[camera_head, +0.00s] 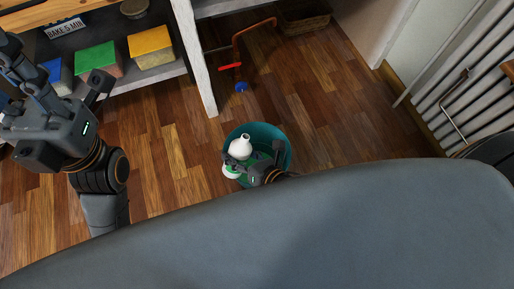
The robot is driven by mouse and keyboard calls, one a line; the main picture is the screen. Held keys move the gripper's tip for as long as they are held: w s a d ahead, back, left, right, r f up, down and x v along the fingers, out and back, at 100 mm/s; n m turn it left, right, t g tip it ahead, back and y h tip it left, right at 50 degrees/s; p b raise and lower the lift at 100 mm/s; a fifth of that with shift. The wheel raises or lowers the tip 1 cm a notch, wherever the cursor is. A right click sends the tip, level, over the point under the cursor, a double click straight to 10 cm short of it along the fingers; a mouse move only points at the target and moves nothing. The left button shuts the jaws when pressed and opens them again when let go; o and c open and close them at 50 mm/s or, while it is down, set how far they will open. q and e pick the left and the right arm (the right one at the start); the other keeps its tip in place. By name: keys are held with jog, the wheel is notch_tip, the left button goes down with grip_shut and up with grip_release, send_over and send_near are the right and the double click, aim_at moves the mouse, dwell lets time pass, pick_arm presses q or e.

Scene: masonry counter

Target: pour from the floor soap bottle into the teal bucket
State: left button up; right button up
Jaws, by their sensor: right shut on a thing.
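The teal bucket (268,130) stands on the wooden floor, just beyond the grey surface in the foreground. The floor soap bottle (240,149), white with some green, shows over the bucket's opening and its left rim. My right gripper (246,163) is shut on the bottle and covers its middle. The bottle's exact tilt and its height over the bucket are hard to tell, and no stream of liquid is visible. My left gripper (58,66) is at the far left, empty, with its fingers spread, well away from the bucket.
A low shelf at the upper left holds a green-lidded box (96,58), a yellow-lidded box (150,46) and a sign (66,28). A red-handled pipe (236,58) and a blue item (241,87) are behind the bucket. A radiator (470,95) is at right. Floor right of the bucket is clear.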

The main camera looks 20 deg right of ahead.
jog(key=shift+s+a+r, duration=0.1)
jog(key=shift+a+r, duration=0.1)
jog(key=shift+r, duration=0.25)
jog(key=shift+f+n+h, duration=0.25)
jog(key=shift+n+h, duration=0.05)
jog(key=shift+n, duration=0.1)
jog(key=shift+s+a+f+n+t+h+b, duration=0.1)
jog(key=shift+a+f+n+t+h+b, duration=0.15)
jog(key=shift+n, duration=0.25)
jog(key=shift+r+h, duration=0.25)
jog(key=shift+a+r+n+t+h, duration=0.1)
jog(key=shift+r+n+t+h, duration=0.25)
jog(key=shift+n, duration=0.35)
jog(key=shift+r, duration=0.15)
